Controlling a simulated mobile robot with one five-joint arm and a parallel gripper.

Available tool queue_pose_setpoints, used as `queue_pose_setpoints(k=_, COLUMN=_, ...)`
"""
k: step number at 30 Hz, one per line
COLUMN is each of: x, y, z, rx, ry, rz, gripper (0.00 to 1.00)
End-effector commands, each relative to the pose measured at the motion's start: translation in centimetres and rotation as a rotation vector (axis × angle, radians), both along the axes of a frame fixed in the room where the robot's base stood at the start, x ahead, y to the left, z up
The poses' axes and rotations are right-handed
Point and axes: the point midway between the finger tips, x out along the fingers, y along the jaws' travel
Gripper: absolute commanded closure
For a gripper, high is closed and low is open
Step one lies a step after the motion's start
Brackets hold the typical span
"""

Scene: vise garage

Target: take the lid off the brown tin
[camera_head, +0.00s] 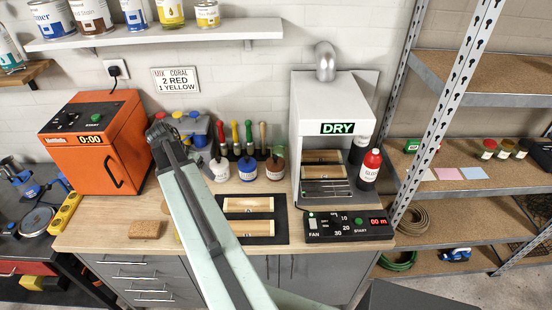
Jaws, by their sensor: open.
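A tin with a brown label (92,17) stands on the wall shelf at the upper left, its top cut off by the picture's edge, so I cannot see its lid. A small brownish-red tin (275,168) also stands on the workbench, right of a small blue tin (247,172); I cannot tell which of the two the task means. My arm reaches up from the bottom of the picture, and my gripper (158,131) is open at its far end, in front of the orange oven's right side. It is apart from both brown tins and appears empty.
Other tins share the wall shelf (160,40). The orange oven (97,146) stands left on the workbench (95,232). Brushes stand upright behind the small tins. A white drying cabinet (308,105) and a red bottle (370,168) are right of them. Metal shelving is at the far right.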

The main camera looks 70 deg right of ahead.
Motion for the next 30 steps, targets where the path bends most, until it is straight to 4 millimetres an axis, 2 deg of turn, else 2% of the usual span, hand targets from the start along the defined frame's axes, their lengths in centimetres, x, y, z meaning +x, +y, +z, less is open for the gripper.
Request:
queue_pose_setpoints(k=1, x=-3.7, y=-5.2, z=0.9, rx=-0.052, ry=-0.011, rz=-0.169, gripper=0.24)
queue_pose_setpoints(k=3, x=-8.6, y=-10.2, z=1.7, rx=-0.125, ry=-0.027, rz=-0.371, gripper=0.24)
queue_pose_setpoints(k=6, x=-14.2, y=-14.9, z=2.6, rx=-0.208, ry=-0.044, rz=-0.578, gripper=0.24)
queue_pose_setpoints(k=9, x=-17.6, y=-17.1, z=3.1, rx=-0.257, ry=-0.053, rz=-0.692, gripper=0.24)
queue_pose_setpoints(k=11, x=-18.6, y=-17.7, z=3.2, rx=-0.271, ry=-0.056, rz=-0.723, gripper=0.24)
queue_pose_setpoints(k=14, x=-18.9, y=-17.8, z=3.1, rx=-0.277, ry=-0.057, rz=-0.736, gripper=0.24)
queue_pose_setpoints(k=21, x=-19.8, y=-18.7, z=0.6, rx=-0.275, ry=-0.057, rz=-0.733, gripper=0.24)
queue_pose_setpoints(k=26, x=-19.9, y=-18.9, z=0.5, rx=-0.275, ry=-0.057, rz=-0.732, gripper=0.24)
queue_pose_setpoints(k=30, x=-20.6, y=-19.8, z=-1.5, rx=-0.275, ry=-0.058, rz=-0.732, gripper=0.24)
